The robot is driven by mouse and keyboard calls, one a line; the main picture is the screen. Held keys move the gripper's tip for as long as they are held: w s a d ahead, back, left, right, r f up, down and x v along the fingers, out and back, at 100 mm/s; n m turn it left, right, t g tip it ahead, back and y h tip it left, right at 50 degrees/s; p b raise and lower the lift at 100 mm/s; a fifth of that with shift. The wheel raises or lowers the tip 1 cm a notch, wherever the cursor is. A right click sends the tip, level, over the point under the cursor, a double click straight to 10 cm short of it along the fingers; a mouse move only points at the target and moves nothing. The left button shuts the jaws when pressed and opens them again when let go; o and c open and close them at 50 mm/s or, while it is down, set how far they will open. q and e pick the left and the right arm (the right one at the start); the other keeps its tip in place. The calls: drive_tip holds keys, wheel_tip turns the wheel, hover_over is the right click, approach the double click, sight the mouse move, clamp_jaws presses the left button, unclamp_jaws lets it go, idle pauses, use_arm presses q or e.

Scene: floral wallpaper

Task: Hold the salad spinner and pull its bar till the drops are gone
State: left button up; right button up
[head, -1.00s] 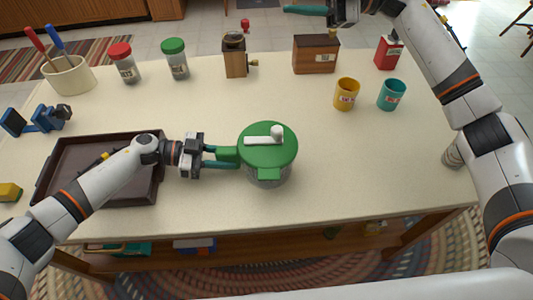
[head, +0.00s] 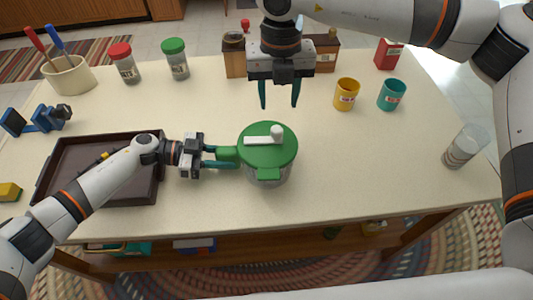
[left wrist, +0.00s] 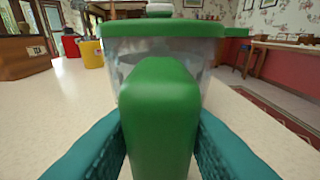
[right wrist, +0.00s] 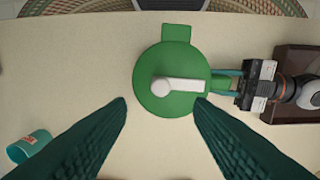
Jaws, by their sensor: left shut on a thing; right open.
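The salad spinner (head: 268,148) stands upright on the table, with a green lid and a clear bowl. Its white bar (head: 264,139) with a round knob lies across the lid top; the bar also shows in the right wrist view (right wrist: 180,85). My left gripper (head: 222,156) is shut on the spinner's green side handle (left wrist: 160,110). My right gripper (head: 279,104) is open and empty, above and behind the spinner, its fingers pointing down. In the right wrist view the lid lies beyond and between its fingertips. Drops inside the bowl cannot be made out.
A dark brown tray (head: 60,160) lies left of the spinner, under my left arm. A yellow cup (head: 346,94), a teal cup (head: 391,95) and a clear glass (head: 463,147) stand to the right. Jars, a grinder and a box line the back.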

sight(277, 128)
wheel_tip(277, 128, down, 9)
drive_tip(key=shift+f, duration=0.1)
idle(0.4)
drive_tip(key=c, duration=0.9)
